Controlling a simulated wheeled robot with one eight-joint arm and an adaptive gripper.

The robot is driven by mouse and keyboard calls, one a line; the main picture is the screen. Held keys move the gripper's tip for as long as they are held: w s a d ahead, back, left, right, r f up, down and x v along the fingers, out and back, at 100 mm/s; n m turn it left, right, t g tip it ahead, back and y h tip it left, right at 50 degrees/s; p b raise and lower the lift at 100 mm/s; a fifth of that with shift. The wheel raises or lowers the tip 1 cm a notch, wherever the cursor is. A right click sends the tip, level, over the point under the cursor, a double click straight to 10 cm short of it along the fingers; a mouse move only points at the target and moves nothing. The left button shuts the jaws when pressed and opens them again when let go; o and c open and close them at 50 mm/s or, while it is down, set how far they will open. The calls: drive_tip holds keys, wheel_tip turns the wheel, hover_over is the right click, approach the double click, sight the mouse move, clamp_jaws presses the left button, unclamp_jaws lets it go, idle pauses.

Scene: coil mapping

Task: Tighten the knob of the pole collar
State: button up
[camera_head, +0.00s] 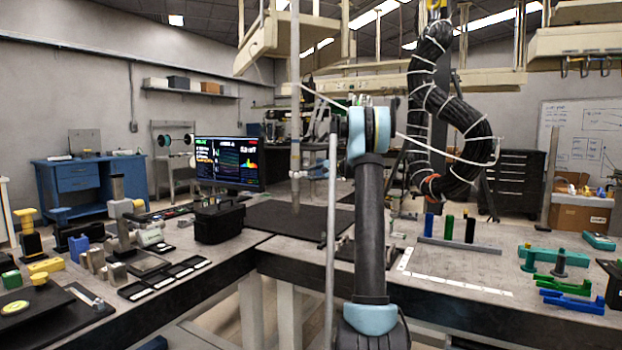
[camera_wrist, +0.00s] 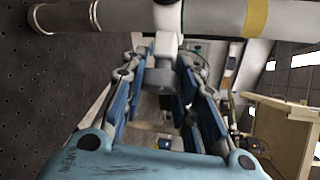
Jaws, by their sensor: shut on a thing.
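A pale pole (camera_head: 295,90) stands upright on the bench in the head view. A grey knob (camera_wrist: 160,76) sticks out from the collar toward my wrist. My gripper (camera_wrist: 161,62) has its blue fingers on either side of the knob and is shut on it. In the head view my gripper (camera_head: 316,172) shows small and partly hidden beside the pole. The knob is too small to make out there.
A monitor (camera_head: 228,163) and a black box (camera_head: 218,221) are left of the pole. A thick black cable bundle (camera_head: 437,105) hangs at right. Colored blocks and tools cover the left bench; green and blue parts (camera_head: 572,301) lie on the right bench.

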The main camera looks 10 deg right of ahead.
idle(0.4)
drive_tip(key=o, duration=1.1)
drive_tip(key=shift+c, duration=0.2)
drive_tip(key=v, duration=1.1)
drive_tip(key=shift+s+d+r, duration=0.2)
drive_tip(key=shift+s+d, duration=0.05)
drive_tip(key=shift+d, duration=0.05)
